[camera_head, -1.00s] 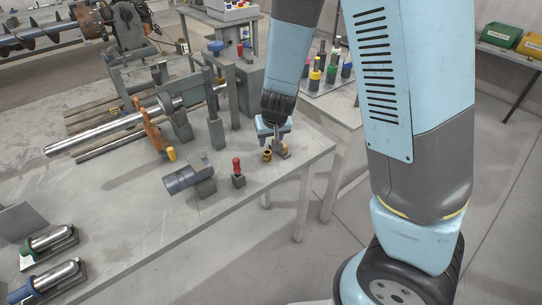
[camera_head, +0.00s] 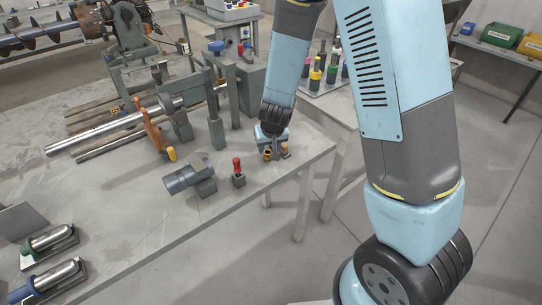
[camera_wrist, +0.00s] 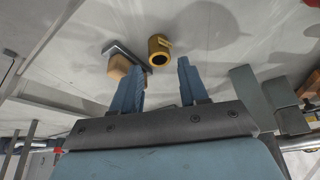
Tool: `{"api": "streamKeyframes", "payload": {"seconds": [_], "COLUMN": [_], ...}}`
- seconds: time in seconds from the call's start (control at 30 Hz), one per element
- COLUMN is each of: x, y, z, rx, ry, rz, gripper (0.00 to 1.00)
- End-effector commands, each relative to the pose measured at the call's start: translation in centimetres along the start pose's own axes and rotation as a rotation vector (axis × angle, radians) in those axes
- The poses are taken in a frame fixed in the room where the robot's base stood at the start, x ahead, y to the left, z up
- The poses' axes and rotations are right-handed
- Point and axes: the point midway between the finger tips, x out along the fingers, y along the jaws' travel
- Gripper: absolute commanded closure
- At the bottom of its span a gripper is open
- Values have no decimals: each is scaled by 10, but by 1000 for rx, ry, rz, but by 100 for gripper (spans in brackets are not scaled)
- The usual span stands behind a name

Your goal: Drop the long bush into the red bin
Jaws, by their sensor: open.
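A hollow brass-yellow bush (camera_head: 267,155) stands on the grey bench near its right corner. In the wrist view, its open end (camera_wrist: 160,49) shows a dark bore. Beside it is a tan rounded piece (camera_head: 285,148), which in the wrist view (camera_wrist: 118,67) sits at a dark grey holder. I cannot tell from the frames which of these is the long bush. My gripper (camera_head: 272,141) is over this corner of the bench. In the wrist view my gripper (camera_wrist: 159,66) is open and empty, with the bush beyond the gap between its blue fingers. No red bin shows.
A red-handled tool in a block (camera_head: 238,173) and a grey cylinder on a stand (camera_head: 190,178) are left of the bush. A blue bin (camera_head: 468,28), green bin (camera_head: 502,35) and yellow bin (camera_head: 534,44) are at the back right.

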Motion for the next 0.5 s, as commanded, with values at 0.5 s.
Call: {"api": "streamKeyframes", "payload": {"seconds": [0.5], "x": [31], "y": [2], "z": [0], "rx": [3], "ry": [-2], "rz": [0], "gripper": [56]}}
